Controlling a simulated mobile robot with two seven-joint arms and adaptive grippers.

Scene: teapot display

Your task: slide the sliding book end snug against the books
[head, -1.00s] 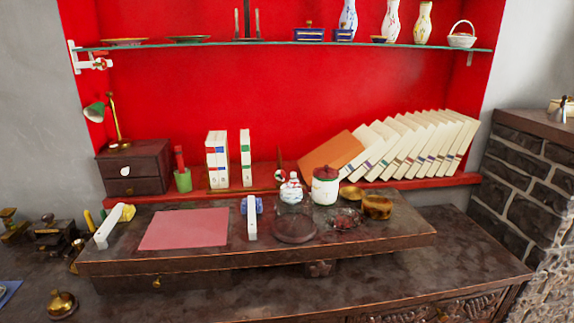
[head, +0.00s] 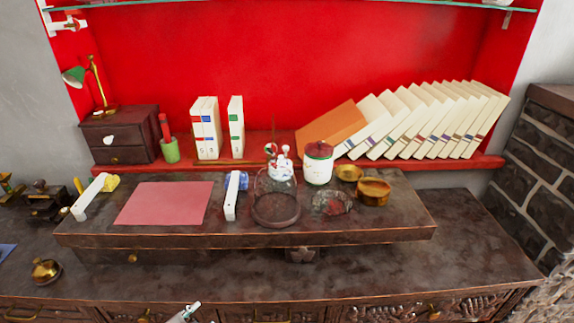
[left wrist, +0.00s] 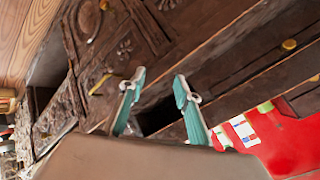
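Upright white volumes (head: 205,130) and a slim one with a green label (head: 236,128) stand further left, apart from the row. White volumes also show in the left wrist view (left wrist: 240,130). My left gripper (left wrist: 157,82) is open and empty, pointing at the dark furniture; a bit of it shows at the head view's bottom edge (head: 185,313). My right gripper is in neither view.
On the raised dark desk top (head: 330,238) are a pink sheet (head: 165,203), two slim white pieces (head: 88,197) (head: 231,197), a lidded jar (head: 318,165), a glass dome (head: 276,200) and brass bowls (head: 373,192). A small drawer box (head: 120,136) stands left. A brass bell (head: 45,271) is lower left.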

